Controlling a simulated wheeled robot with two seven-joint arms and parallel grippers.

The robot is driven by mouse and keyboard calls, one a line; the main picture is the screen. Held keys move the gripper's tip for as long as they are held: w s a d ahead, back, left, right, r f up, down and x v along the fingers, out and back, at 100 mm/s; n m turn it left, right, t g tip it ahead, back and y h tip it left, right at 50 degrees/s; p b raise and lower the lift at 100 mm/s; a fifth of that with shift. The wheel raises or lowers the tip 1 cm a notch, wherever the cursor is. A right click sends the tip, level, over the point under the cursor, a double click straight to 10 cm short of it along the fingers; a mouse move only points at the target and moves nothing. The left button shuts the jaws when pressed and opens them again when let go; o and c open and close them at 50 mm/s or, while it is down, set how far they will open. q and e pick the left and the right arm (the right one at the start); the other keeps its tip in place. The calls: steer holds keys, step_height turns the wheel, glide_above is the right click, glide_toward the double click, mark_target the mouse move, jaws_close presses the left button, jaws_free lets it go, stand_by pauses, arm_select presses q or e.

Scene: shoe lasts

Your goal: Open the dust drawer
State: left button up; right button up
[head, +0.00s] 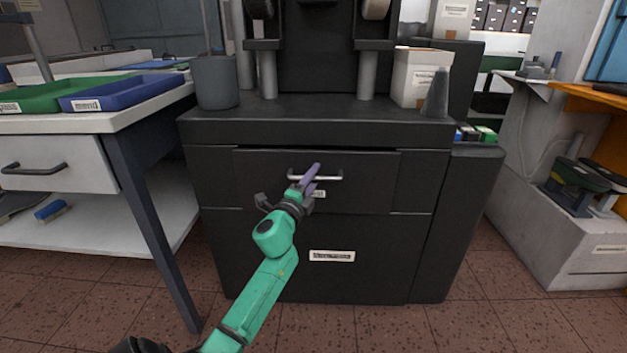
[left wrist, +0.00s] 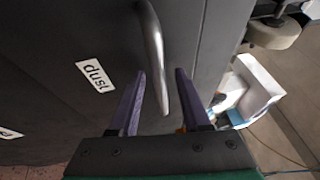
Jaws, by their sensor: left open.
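The dust drawer (head: 370,180) is a wide dark panel in the black machine. Its front looks flush with the cabinet, so it appears closed. A silver bar handle (head: 332,178) runs across it, with a white label below. My left gripper (head: 311,178), with purple fingers, is at the handle and hides part of it and of the label. In the left wrist view the open fingers (left wrist: 160,105) point at the drawer front, and one end of the handle (left wrist: 155,60) shows between them. I cannot tell whether they touch it. My right gripper is not in view.
A lower panel (head: 330,275) with a white label lies below the drawer. A workbench (head: 60,125) with green and blue trays stands at left, its leg near the machine. A grey stand (head: 540,220) is at right. The tiled floor in front is clear.

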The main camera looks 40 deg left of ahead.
arm_select(q)
jaws_close()
stand_by(1.4)
